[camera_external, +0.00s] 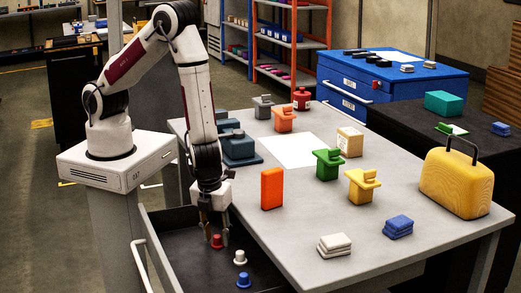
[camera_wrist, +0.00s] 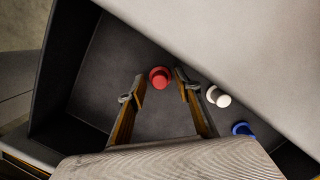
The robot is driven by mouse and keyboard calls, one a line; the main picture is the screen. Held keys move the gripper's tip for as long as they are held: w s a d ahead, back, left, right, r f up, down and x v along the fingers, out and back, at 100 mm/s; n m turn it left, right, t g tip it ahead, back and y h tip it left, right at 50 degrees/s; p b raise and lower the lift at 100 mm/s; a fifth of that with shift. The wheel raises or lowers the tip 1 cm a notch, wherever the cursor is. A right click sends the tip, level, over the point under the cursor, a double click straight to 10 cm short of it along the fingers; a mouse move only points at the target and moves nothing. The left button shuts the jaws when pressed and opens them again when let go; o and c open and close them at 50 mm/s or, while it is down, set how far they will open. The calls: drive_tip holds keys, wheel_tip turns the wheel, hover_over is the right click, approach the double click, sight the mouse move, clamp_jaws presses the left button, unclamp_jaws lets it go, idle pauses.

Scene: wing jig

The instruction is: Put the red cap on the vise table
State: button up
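The red cap (camera_external: 217,241) stands in the dark open drawer (camera_external: 185,262) at the near left side of the grey table (camera_external: 330,225). In the wrist view the red cap (camera_wrist: 160,77) shows between and slightly beyond my two fingertips. My gripper (camera_external: 212,225) points down into the drawer just above the red cap. In the wrist view my gripper (camera_wrist: 159,90) is open, with a gap on both sides of the cap and nothing held. A blue-grey vise-like block (camera_external: 238,148) stands at the table's left edge.
A white cap (camera_external: 240,257) and a blue cap (camera_external: 244,280) stand right of the red one in the drawer. The tabletop overhangs close by. An orange block (camera_external: 272,188) stands near that edge. A white sheet (camera_external: 290,151) lies bare, and the table's front left is clear.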

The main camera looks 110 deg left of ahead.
sight(218, 238)
drive_tip(key=shift+d+r, duration=0.15)
drive_tip(key=shift+r, duration=0.85)
drive_tip(key=r, duration=0.2)
drive_tip(key=d+r, duration=0.1)
drive_tip(key=shift+w+d, duration=0.1)
drive_tip(key=shift+w, duration=0.2)
drive_tip(key=shift+d+r, duration=0.2)
drive_tip(key=shift+r, duration=1.05)
drive_tip(key=shift+r, duration=0.1)
